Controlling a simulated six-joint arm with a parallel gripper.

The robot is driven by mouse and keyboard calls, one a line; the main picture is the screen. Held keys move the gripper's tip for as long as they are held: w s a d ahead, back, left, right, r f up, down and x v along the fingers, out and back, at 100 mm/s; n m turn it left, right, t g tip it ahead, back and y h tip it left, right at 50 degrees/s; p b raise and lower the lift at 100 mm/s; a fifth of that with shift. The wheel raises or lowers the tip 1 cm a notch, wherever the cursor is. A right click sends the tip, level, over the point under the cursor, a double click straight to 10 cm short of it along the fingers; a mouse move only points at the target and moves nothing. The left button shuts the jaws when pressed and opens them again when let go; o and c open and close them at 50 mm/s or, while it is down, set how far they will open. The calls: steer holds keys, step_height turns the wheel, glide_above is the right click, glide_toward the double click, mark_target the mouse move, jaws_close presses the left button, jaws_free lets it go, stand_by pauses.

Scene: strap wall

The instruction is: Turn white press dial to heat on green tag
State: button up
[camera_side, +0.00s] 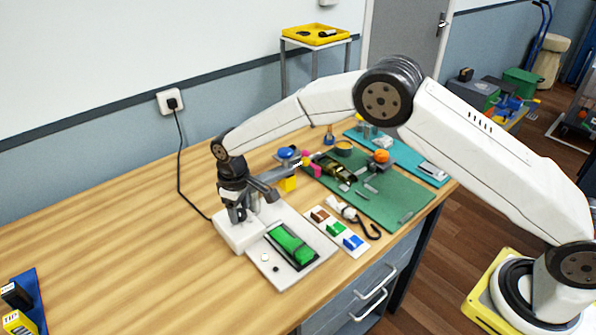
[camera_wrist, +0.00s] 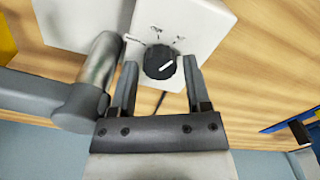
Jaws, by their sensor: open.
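The white press (camera_side: 236,237) stands on the table, its flat base plate (camera_side: 262,268) carrying a green pad (camera_side: 290,245) in a dark frame. The wrist view shows the press's white housing (camera_wrist: 205,22) and its black dial (camera_wrist: 160,61) with a white pointer line, tilted slightly up to the right. Small marks lie around the dial. My gripper (camera_wrist: 160,66) is open, one finger on each side of the dial, with gaps visible. In the side view my gripper (camera_side: 240,214) hides the dial. A green tag (camera_side: 336,229) lies on a white card between brown and blue tags.
A grey cylindrical arm (camera_wrist: 98,70) is close left of my gripper in the wrist view. A green mat (camera_side: 390,200) with tools lies behind the card. A power cord (camera_side: 180,160) runs from the wall socket. The table's left part is mostly clear.

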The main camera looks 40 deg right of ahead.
steer(key=shift+f, duration=0.2)
jaws_close()
steer(key=shift+n, duration=2.3)
jaws_free()
